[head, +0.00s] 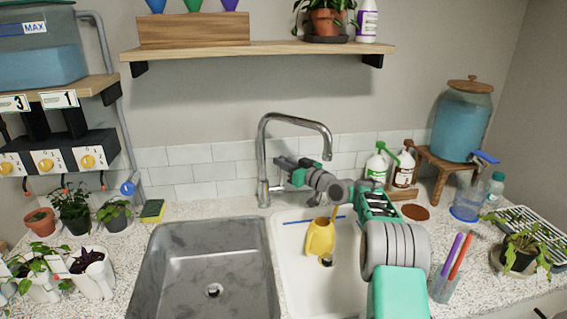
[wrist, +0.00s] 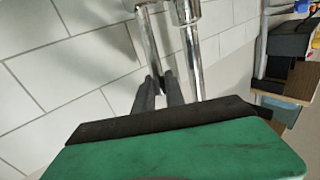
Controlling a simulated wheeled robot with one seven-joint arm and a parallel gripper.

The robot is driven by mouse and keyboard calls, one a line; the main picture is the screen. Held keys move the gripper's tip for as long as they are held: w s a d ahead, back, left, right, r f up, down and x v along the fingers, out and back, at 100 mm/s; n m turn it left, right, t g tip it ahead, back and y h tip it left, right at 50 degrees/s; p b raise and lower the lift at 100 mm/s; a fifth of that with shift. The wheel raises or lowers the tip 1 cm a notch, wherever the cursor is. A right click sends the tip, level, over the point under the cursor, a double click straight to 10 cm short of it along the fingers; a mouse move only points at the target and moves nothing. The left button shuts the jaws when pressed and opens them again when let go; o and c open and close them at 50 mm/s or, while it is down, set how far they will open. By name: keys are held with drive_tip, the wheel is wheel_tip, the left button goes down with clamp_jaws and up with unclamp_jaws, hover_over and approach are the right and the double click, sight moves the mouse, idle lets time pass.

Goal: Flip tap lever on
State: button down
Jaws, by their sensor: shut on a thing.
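The chrome sink tap (head: 262,160) rises behind the basins, its curved spout reaching over the right basin. In the wrist view, the tap's post (wrist: 192,40) stands upright beside a thinner chrome lever (wrist: 148,42). My gripper (head: 273,187) is close to the right side of the tap's base. In the wrist view, the dark fingers of my gripper (wrist: 158,92) are shut on the lower end of the lever. The lever is hard to make out in the head view.
A yellow watering can (head: 320,237) stands in the white right basin (head: 292,285), below the spout. The grey left basin (head: 180,260) is empty. A sponge (head: 152,210) lies left of the tap. Bottles (head: 377,163) stand behind my arm. A shelf (head: 260,50) hangs above.

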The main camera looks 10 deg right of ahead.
drive_tip(key=shift+f, duration=0.15)
drive_tip(key=b, duration=0.3)
drive_tip(key=shift+s+f+b, duration=0.3)
drive_tip(key=shift+f+b, duration=0.1)
drive_tip(key=s+n+t+b, duration=0.1)
drive_tip(key=b, duration=0.3)
drive_tip(key=shift+f+y, duration=0.1)
drive_tip(key=shift+y, duration=0.3)
drive_tip(key=shift+s+r+n+t+y+b, duration=0.3)
drive_tip(key=shift+s+r+y+b, duration=0.2)
drive_tip(key=shift+b, duration=1.15)
drive_tip(key=c, duration=1.4)
unclamp_jaws()
